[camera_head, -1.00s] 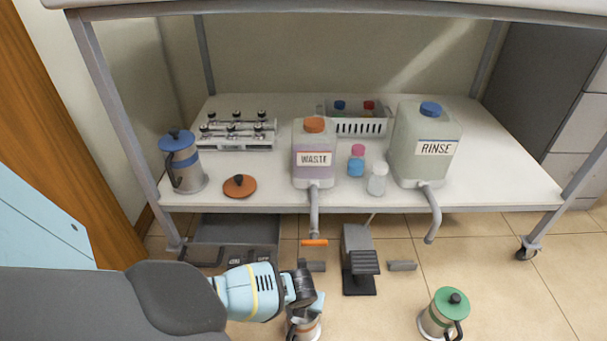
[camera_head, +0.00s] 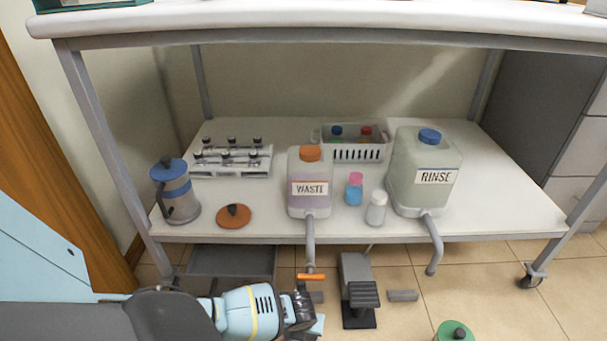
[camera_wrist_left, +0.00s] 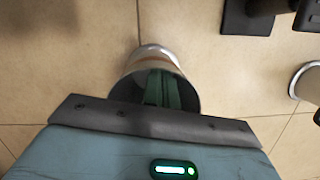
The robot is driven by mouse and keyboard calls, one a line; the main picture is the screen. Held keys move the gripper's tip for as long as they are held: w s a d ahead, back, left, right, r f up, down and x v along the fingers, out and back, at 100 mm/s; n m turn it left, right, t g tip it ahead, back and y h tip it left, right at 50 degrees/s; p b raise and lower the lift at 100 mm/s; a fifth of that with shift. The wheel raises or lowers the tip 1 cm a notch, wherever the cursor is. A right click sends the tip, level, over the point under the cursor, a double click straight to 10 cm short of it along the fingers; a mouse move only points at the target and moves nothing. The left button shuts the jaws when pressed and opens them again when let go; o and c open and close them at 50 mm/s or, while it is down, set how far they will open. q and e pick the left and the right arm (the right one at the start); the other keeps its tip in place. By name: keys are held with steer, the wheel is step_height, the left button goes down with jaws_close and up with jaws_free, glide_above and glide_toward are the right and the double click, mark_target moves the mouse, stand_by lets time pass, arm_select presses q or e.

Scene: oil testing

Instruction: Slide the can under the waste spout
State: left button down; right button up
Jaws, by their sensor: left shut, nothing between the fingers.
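The open metal can (camera_wrist_left: 126,89) stands on the floor in the left wrist view, a brownish band near its far side. My left gripper (camera_wrist_left: 162,90) is shut, its dark green fingers over the can's mouth; I cannot tell whether they reach inside. In the head view my left gripper (camera_head: 312,328) is at the bottom edge, and the can is out of sight there. The waste spout (camera_head: 310,242) hangs from the jug labelled WASTE (camera_head: 309,205), with an orange handle (camera_head: 311,277) near its lower end. My right gripper is not in view.
A grey foot pedal (camera_head: 359,290) stands on the floor right of the waste spout. A green-lidded can (camera_head: 454,333) is farther right. The RINSE jug (camera_head: 421,195), a blue-lidded can (camera_head: 176,193) and an orange lid (camera_head: 234,216) are on the shelf. Floor between pedal and green-lidded can is mostly clear.

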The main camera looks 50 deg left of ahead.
arm_select(q)
steer(key=shift+s+d, duration=0.1)
steer(key=shift+s, duration=0.05)
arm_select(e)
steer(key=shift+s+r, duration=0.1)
